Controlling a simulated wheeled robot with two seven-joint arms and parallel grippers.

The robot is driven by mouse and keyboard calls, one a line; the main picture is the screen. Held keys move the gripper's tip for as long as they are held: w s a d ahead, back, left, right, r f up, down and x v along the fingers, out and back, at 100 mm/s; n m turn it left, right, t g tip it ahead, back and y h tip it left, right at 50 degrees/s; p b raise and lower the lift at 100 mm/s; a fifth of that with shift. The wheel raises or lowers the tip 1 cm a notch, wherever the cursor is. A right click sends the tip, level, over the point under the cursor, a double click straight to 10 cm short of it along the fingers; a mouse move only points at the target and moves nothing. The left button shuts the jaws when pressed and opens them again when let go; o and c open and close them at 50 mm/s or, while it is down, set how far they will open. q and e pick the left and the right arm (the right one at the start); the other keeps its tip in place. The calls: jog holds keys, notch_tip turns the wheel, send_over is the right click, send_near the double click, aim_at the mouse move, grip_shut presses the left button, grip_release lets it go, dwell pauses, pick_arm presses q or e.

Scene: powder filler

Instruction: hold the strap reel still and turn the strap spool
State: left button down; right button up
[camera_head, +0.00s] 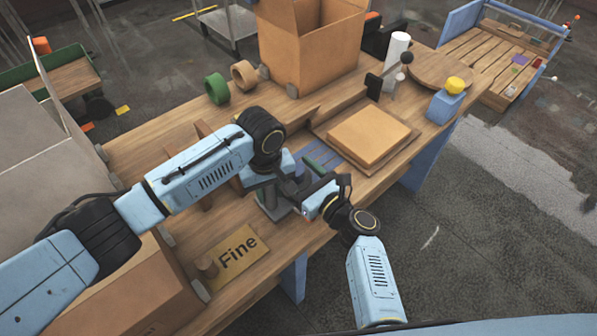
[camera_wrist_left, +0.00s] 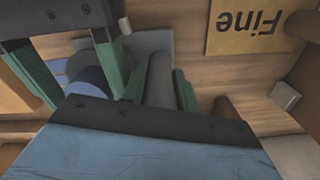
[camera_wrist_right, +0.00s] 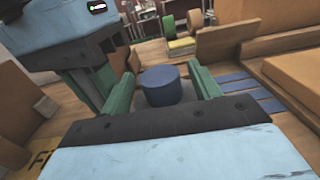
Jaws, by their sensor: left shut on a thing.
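The strap reel is a grey upright on a grey base (camera_head: 273,207) near the front edge of the bench. Its grey post (camera_wrist_left: 161,80) stands between the green fingers of my left gripper (camera_wrist_left: 160,84), which is shut on it. The strap spool, a blue cylinder (camera_wrist_right: 163,87), stands between the fingers of my right gripper (camera_wrist_right: 162,88), with a gap visible at its left side. The right gripper looks open around it. In the left wrist view the spool (camera_wrist_left: 92,84) is partly hidden by the right gripper's fingers. In the head view both grippers hide most of the reel.
Blue strips (camera_head: 322,157) lie behind the reel, beside a flat cardboard box (camera_head: 368,136). A "Fine" sign (camera_head: 237,256) lies at the front left. Green (camera_head: 217,88) and tan (camera_head: 244,74) tape rolls and a large open carton (camera_head: 310,45) stand at the back.

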jog(key=shift+n, duration=0.4)
jog(key=n+g+y, duration=0.2)
jog(key=g+y, duration=0.1)
jog(key=shift+w+d+n+y, duration=0.2)
jog(key=shift+n+y, duration=0.1)
jog(key=shift+n, duration=0.1)
jog(key=n+g+y, duration=0.1)
jog(key=g, duration=0.1)
jog(key=n+g+y, duration=0.1)
jog(key=g, duration=0.1)
jog(key=shift+w+n, duration=0.15)
jog(key=shift+n, duration=0.15)
jog(key=n+g, duration=0.1)
jog(key=n+g+y, duration=0.1)
jog(key=g, duration=0.1)
jog(key=shift+w+d, duration=0.1)
jog(key=shift+d, duration=0.1)
jog(key=v, duration=1.1)
jog(key=shift+d+f, duration=0.15)
jog(key=shift+d, duration=0.2)
jog(key=shift+c, duration=0.4)
